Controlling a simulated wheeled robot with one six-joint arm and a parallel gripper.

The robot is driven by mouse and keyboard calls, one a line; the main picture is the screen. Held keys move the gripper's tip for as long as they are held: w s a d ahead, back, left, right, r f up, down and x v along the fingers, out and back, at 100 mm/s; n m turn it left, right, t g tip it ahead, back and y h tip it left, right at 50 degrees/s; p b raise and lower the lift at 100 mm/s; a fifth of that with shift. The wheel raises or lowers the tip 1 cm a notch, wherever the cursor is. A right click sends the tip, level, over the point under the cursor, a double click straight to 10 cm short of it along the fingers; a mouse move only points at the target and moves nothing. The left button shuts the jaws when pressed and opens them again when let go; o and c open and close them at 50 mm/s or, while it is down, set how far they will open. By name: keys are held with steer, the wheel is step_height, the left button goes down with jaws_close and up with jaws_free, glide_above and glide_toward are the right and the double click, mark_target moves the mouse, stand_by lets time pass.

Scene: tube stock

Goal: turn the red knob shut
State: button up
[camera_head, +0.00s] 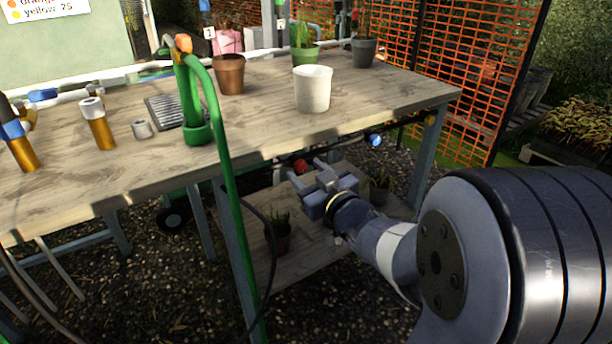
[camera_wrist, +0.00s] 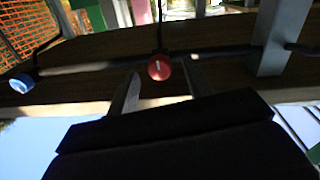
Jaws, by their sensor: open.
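The red knob (camera_head: 300,166) sits under the table's front edge, on piping below the tabletop. In the wrist view the red knob (camera_wrist: 159,67) is round with a short pale mark that stands nearly upright. My gripper (camera_head: 311,168) is open under the table, with its fingers pointing toward the knob. In the wrist view my gripper (camera_wrist: 158,84) shows a finger to each side below the knob, and the knob appears between and just beyond the tips. I cannot tell whether either finger touches it.
A blue knob (camera_head: 374,141) is on the same piping to the right; it also shows in the wrist view (camera_wrist: 21,83). The wooden tabletop (camera_head: 385,95) lies above my gripper, holding pots. A lower shelf (camera_head: 305,255) carries plants. A table leg (camera_wrist: 278,38) and a green hose (camera_head: 226,165) are nearby.

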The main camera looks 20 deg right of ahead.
steer(key=shift+w+a, duration=0.2)
steer(key=shift+w, duration=0.35)
steer(key=c, duration=1)
